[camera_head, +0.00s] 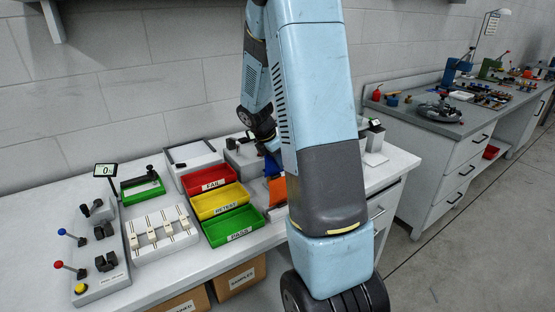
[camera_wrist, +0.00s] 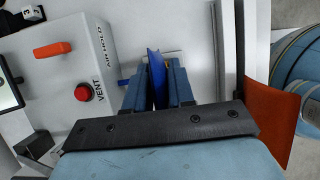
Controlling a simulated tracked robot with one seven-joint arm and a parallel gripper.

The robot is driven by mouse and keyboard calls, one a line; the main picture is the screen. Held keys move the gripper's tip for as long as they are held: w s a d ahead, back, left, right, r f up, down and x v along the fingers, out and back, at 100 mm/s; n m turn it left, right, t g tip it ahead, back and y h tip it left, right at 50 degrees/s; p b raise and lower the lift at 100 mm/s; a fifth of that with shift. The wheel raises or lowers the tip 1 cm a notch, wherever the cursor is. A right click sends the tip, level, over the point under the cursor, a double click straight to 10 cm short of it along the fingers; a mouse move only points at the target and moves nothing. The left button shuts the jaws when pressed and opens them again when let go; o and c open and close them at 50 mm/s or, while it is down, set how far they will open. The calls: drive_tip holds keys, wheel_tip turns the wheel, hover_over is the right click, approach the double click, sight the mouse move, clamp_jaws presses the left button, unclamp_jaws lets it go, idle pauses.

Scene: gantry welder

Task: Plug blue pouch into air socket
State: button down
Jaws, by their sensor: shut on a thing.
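The blue pouch (camera_wrist: 156,75) stands on edge between the two fingers of my gripper (camera_wrist: 158,92) in the wrist view. My gripper is shut on it. A bit of blue pouch (camera_head: 271,166) also shows in the head view, left of my arm. A grey box (camera_wrist: 75,80) marked VENT is left of the gripper, with a red button and an orange lever. A small blue fitting (camera_wrist: 123,82) sticks out of its right side, beside the left finger; it may be the air socket. I cannot tell whether the pouch touches it.
An orange-red pouch (camera_wrist: 278,122) is at the right in the wrist view. In the head view, red (camera_head: 208,180), yellow (camera_head: 217,202) and green (camera_head: 233,225) trays stand left of my arm. A control panel (camera_head: 95,250) with levers is at the far left. My arm hides part of the bench.

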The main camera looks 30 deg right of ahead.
drive_tip(key=shift+f, duration=0.25)
idle(0.4)
drive_tip(key=c, duration=0.9)
unclamp_jaws()
drive_tip(key=v, duration=1.2)
drive_tip(key=shift+a+r, duration=0.1)
drive_tip(key=shift+r, duration=0.25)
drive_tip(key=shift+a+r, duration=0.2)
drive_tip(key=shift+r, duration=0.3)
